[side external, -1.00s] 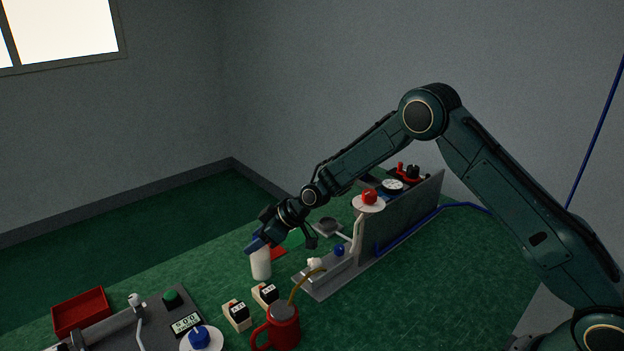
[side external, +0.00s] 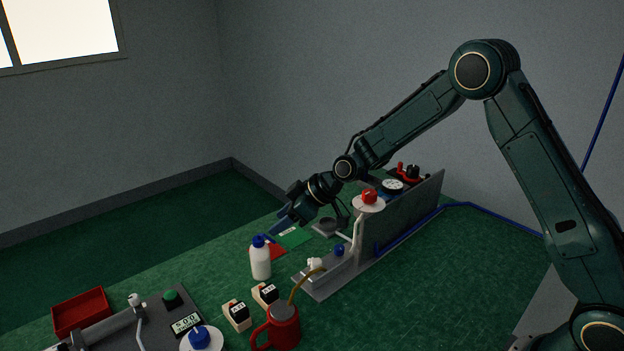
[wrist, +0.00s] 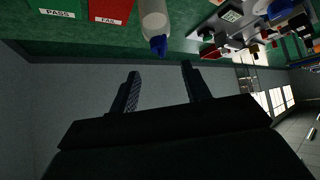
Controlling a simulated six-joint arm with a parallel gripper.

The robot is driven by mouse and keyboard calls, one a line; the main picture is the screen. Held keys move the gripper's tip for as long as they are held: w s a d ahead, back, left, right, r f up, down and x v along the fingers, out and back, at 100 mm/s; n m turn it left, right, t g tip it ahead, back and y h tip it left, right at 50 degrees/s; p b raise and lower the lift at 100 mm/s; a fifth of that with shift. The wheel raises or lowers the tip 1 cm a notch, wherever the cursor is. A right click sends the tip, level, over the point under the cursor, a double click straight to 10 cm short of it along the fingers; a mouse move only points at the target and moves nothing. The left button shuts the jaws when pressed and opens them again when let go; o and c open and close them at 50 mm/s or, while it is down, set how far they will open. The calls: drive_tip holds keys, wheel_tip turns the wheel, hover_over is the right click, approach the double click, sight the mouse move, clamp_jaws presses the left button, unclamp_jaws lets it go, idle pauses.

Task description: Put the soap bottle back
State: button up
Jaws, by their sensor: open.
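The soap bottle (side external: 261,261) is white with a blue cap and stands upright on the green bench in the side view. In the wrist view the bottle (wrist: 155,22) shows at the top edge, its blue cap pointing toward my gripper. My gripper (side external: 277,229) is open and empty, above and to the right of the bottle, apart from it. In the wrist view both fingers (wrist: 160,82) are spread with nothing between them.
Two labelled blocks (side external: 237,316) and a red mug (side external: 284,327) are in front. A red tray (side external: 81,312) is at left.

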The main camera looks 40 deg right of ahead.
drive_tip(key=shift+v, duration=1.25)
drive_tip(key=s+d+r+m+h, duration=0.2)
drive_tip(key=s+d+r+h, duration=0.15)
drive_tip(key=s+r, duration=1.1)
drive_tip(key=s+d+r+m+h, duration=0.1)
drive_tip(key=s+d+m, duration=0.1)
drive_tip(key=s, duration=1)
drive_tip(key=s+d+r+m+g+h, duration=0.1)
drive_tip(key=s+d+m, duration=0.2)
drive_tip(key=s, duration=0.9)
drive_tip(key=shift+m, duration=0.3)
